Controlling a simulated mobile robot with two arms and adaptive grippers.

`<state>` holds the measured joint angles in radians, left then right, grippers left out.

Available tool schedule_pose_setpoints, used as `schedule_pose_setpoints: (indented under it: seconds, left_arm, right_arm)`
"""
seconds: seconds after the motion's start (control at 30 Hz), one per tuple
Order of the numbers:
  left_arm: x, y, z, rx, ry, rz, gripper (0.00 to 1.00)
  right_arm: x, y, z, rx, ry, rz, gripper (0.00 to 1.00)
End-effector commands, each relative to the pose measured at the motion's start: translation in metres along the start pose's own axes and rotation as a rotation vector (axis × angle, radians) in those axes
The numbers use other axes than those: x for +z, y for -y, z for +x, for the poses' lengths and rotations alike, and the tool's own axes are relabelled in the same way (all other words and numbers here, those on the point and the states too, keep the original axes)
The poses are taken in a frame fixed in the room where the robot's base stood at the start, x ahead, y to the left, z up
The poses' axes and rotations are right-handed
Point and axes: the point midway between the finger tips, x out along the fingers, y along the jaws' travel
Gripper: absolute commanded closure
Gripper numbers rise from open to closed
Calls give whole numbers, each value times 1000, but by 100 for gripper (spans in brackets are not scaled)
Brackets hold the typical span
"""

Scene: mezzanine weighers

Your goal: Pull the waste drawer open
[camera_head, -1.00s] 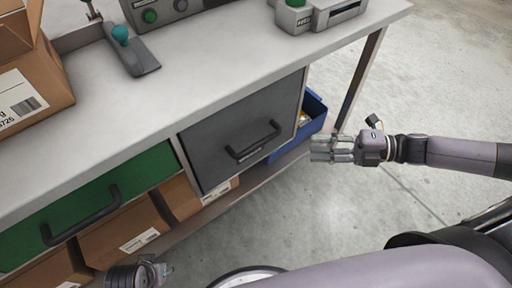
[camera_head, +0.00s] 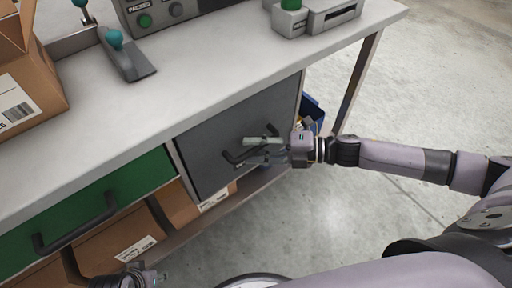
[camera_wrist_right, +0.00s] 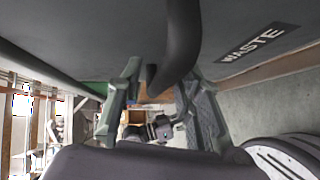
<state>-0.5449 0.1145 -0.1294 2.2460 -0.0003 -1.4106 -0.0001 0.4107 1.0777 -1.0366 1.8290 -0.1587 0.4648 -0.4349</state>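The waste drawer (camera_head: 215,138) is the dark grey front under the bench, and it is closed. A "WASTE" label shows on it in the right wrist view (camera_wrist_right: 257,42). Its black bar handle (camera_head: 240,156) is partly hidden by my right gripper (camera_head: 263,150). In the right wrist view the handle (camera_wrist_right: 180,50) comes down between the two spread fingers of the right gripper (camera_wrist_right: 160,105). The fingers are apart, and I see no clear grip on the bar. My left gripper (camera_head: 150,277) is low at the bottom edge, mostly cut off.
A green drawer (camera_head: 95,210) with a black handle is left of the grey one. Cardboard boxes (camera_head: 120,240) stand on the shelf below. A blue bin (camera_head: 312,110) sits behind my right gripper. The floor at the right is clear.

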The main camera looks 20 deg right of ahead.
Motion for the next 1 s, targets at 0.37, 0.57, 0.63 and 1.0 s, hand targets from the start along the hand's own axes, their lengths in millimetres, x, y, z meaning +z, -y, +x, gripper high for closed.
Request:
schedule_pose_setpoints:
  seconds: [0.37,0.57,0.63,1.0]
  left_arm:
    - [0,0,0,0,0,0,60]
    - [0,0,0,0,-1,0,60]
    - [0,0,0,0,-2,0,60]
    - [0,0,0,1,-3,0,60]
  right_arm:
    - [0,0,0,0,0,0,80]
    - [0,0,0,0,0,1,93]
    - [0,0,0,0,0,1,98]
    - [0,0,0,0,0,1,100]
